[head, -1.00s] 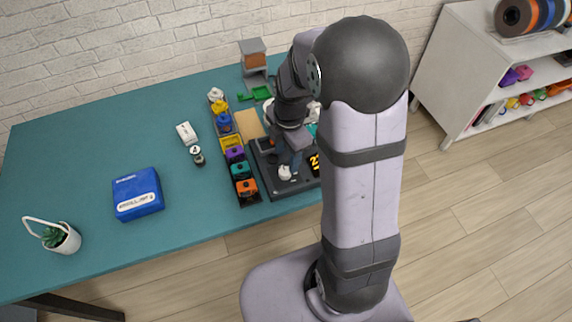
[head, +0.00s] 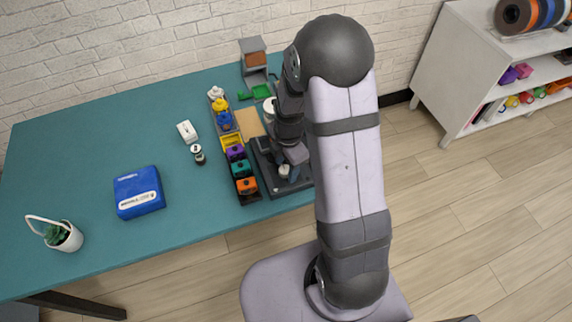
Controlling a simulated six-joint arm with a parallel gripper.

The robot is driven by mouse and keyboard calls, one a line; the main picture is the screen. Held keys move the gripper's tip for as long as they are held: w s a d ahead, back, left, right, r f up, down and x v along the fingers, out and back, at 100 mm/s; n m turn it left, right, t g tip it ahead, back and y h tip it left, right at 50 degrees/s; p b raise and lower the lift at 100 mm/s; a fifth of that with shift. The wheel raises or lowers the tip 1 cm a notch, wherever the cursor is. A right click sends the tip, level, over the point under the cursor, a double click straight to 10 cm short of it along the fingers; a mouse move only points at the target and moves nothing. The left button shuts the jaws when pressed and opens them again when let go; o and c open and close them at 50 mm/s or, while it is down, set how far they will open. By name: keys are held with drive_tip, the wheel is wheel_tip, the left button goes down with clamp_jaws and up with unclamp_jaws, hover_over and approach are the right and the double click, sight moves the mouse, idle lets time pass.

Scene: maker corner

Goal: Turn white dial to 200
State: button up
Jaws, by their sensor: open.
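The white dial (head: 284,170) is on the front part of a dark machine (head: 274,188) near the table's front edge. It is small and partly covered by my gripper. My gripper (head: 291,173) points down over the dial and is open. Its fingers are at or just above the dial; I cannot tell whether they touch it. The dial's pointer and markings are too small to read. The machine's orange number display is hidden behind my arm.
A dark rack (head: 249,197) with several coloured blocks stands just left of the machine. A blue box (head: 139,192), a white item (head: 187,131), a small dark jar (head: 198,154) and a plant pot (head: 64,237) are farther left. The table's left part (head: 80,130) has free room.

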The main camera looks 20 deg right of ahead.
drive_tip(key=c, duration=1)
drive_tip(key=shift+c, duration=0.2)
drive_tip(key=shift+m, duration=0.4)
drive_tip(key=m+p, duration=0.1)
drive_tip(key=m, duration=0.2)
drive_tip(key=shift+r+m, duration=0.1)
drive_tip(key=shift+m, duration=0.3)
drive_tip(key=m, duration=0.5)
drive_tip(key=shift+a+m+h, duration=0.15)
drive_tip(key=shift+m+h, duration=0.15)
drive_tip(key=shift+h, duration=0.1)
drive_tip(key=m, duration=0.9)
drive_tip(key=shift+a+g, duration=0.1)
drive_tip(key=shift+g, duration=0.3)
drive_tip(key=shift+m, duration=0.4)
